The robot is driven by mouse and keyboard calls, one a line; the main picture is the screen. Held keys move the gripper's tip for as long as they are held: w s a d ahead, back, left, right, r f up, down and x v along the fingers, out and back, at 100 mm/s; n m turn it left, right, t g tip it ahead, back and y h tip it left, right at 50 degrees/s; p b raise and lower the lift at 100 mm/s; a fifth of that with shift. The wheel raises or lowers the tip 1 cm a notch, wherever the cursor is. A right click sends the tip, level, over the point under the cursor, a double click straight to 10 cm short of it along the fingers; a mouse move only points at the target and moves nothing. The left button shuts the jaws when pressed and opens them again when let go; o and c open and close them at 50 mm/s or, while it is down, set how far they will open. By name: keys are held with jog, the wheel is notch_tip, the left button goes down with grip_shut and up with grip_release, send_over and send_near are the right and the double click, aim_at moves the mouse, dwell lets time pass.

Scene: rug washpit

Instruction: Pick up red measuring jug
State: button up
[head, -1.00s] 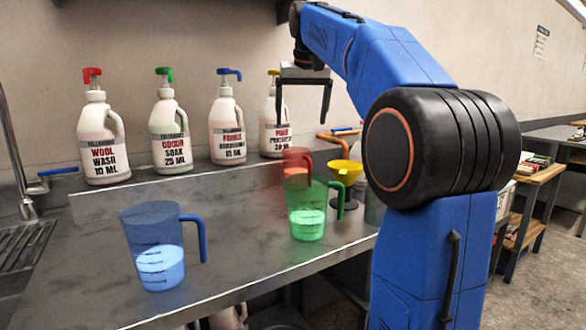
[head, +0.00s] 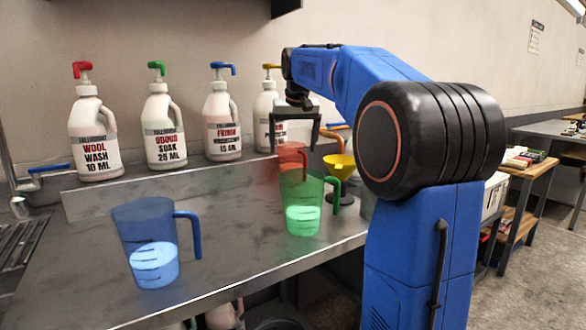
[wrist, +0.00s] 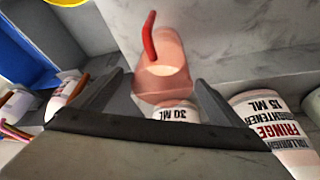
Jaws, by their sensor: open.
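The red measuring jug (head: 293,155) is translucent and stands behind the green measuring jug (head: 303,203), which hides most of it in the head view. In the wrist view the red jug (wrist: 165,62) shows with its red handle (wrist: 149,38) and pale liquid inside, beyond and between my fingertips. My gripper (head: 294,148) is open and empty, pointing down just above the red jug in the head view. It also shows in the wrist view (wrist: 150,88) with its two dark fingers spread. I cannot tell whether a finger touches the jug.
A blue measuring jug (head: 150,240) stands at the front left of the steel counter (head: 235,255). Several pump bottles, including the red-topped one (head: 94,135), line the back ledge. A yellow funnel (head: 339,166) stands right of the green jug. The counter between the blue and green jugs is clear.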

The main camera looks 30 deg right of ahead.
aim_at(295, 166)
jog(key=shift+x, duration=2.6)
jog(key=shift+a, duration=0.15)
jog(key=c, duration=1.6)
jog(key=shift+o, duration=0.2)
jog(key=shift+r, duration=0.1)
jog(key=shift+r, duration=0.1)
